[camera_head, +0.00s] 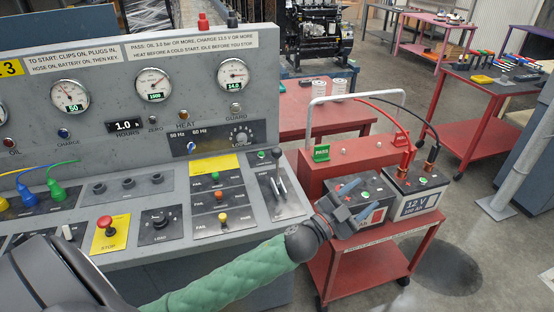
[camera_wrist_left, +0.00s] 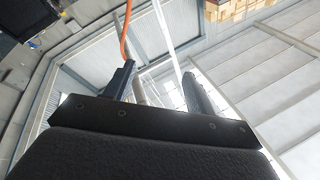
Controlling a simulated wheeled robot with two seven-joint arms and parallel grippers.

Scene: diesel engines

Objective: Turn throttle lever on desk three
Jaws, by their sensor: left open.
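The throttle lever (camera_head: 279,172) stands on the right end of the grey desk (camera_head: 270,112), which bears a yellow number 3 plate (camera_head: 10,69). It has a black knob on a metal stalk and rises from a dark slotted plate. My left gripper (camera_head: 360,201) is to the right of the lever and lower in the picture, past the desk's right edge and in front of the batteries. It is open and apart from the lever. In the left wrist view its two fingers (camera_wrist_left: 158,85) are spread with nothing gripped between them. My right gripper is not in view.
A red cart (camera_head: 355,263) with two batteries (camera_head: 417,190) and red and black cables stands right of the desk. A red stop button (camera_head: 104,222), gauges and a loose green plug (camera_head: 56,190) are on the desk.

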